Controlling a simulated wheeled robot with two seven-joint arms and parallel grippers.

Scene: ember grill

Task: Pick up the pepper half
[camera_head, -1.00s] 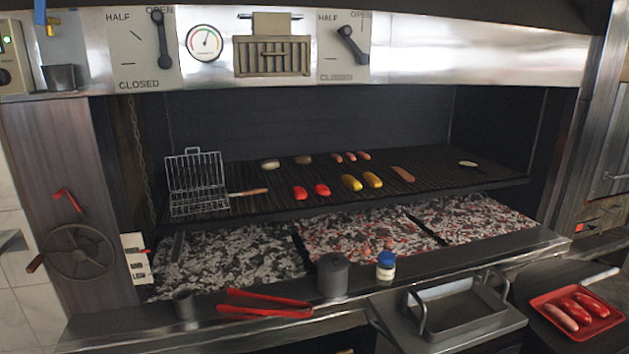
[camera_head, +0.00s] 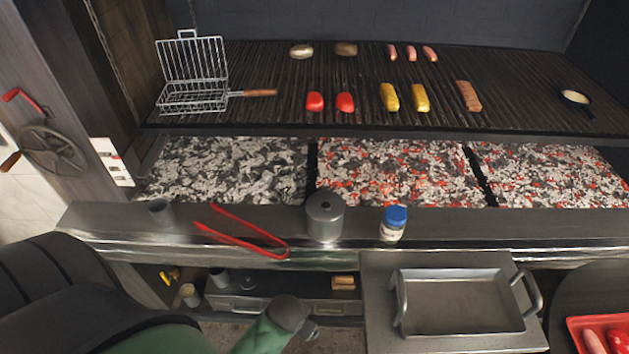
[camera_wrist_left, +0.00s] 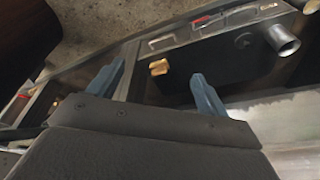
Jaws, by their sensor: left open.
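Two red pieces that look like pepper halves, a left one (camera_head: 314,102) and a right one (camera_head: 345,102), lie side by side on the dark grill grate (camera_head: 290,75). Two yellow pieces (camera_head: 389,97) (camera_head: 420,98) lie to their right; I cannot tell whether these are pepper too. My left arm comes in at the bottom left of the head view, low in front of the counter and far from the grate. In the left wrist view my left gripper (camera_wrist_left: 157,85) is open, with nothing between its blue fingers. My right gripper is not in view.
A wire basket (camera_head: 193,82) stands on the grate's left. Red tongs (camera_head: 240,232), a grey lidded pot (camera_head: 325,217) and a blue-capped jar (camera_head: 393,223) stand on the front ledge. A metal pan (camera_head: 460,302) is at front right. Coals (camera_head: 390,172) glow below the grate.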

